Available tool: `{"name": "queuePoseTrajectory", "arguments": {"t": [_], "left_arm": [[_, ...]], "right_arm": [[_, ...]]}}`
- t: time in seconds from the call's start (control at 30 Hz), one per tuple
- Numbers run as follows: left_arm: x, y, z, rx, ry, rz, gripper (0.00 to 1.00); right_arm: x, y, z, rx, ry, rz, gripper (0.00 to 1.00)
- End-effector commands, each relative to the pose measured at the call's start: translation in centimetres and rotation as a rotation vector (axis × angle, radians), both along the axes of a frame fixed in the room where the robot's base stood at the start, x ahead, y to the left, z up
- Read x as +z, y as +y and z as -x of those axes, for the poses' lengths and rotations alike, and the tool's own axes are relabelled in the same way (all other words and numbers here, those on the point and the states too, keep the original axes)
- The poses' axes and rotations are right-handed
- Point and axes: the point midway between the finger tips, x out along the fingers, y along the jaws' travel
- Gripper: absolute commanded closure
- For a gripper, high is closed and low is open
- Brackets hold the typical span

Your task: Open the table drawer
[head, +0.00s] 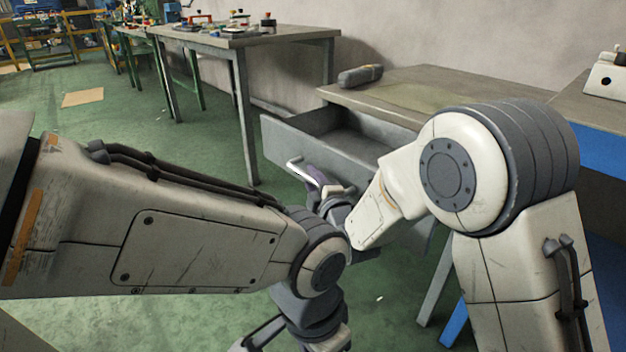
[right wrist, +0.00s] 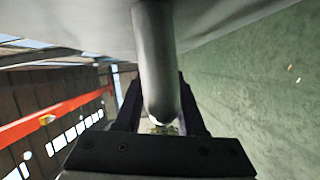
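The table drawer (head: 285,147) is pulled out from under the wooden tabletop (head: 405,98), and its empty-looking inside shows. Its metal handle (head: 302,170) is on the front face, partly hidden by my right gripper (head: 325,182). In the right wrist view the handle is a thick grey bar (right wrist: 155,60) running between the two dark fingers of my right gripper (right wrist: 160,110), which are closed around it. My left arm crosses the lower left of the head view and bends downward; its gripper is out of the picture.
A dark grey object (head: 360,76) lies on the tabletop's far left corner. A second workbench (head: 262,38) with tools stands behind to the left. A blue-sided bench (head: 598,135) is at the right. Green floor (head: 130,130) is open at the left.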

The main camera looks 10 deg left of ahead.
Motion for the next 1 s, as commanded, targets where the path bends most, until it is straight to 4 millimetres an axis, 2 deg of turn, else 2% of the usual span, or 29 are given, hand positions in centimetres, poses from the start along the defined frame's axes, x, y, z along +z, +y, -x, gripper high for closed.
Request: {"name": "queuePoseTrajectory", "arguments": {"t": [0.3, 0.43, 0.8, 1.0], "left_arm": [[0.0, 0.0, 0.0, 0.0, 0.0, 0.0, 0.5], [0.3, 0.0, 0.0, 0.0, 0.0, 0.0, 0.5], [2.1, 0.0, 0.0, 0.0, 0.0, 0.0, 0.5], [2.4, 0.0, 0.0, 0.0, 0.0, 0.0, 0.5]], "right_arm": [[0.1, 0.0, 0.0, 0.001, -0.003, -0.002, 0.5], [0.3, -0.4, 0.6, 0.001, -0.003, -0.002, 0.5], [0.9, -4.0, 6.5, 0.001, -0.001, -0.001, 0.5], [1.0, -5.2, 8.5, 0.001, -0.002, -0.001, 0.5]]}}
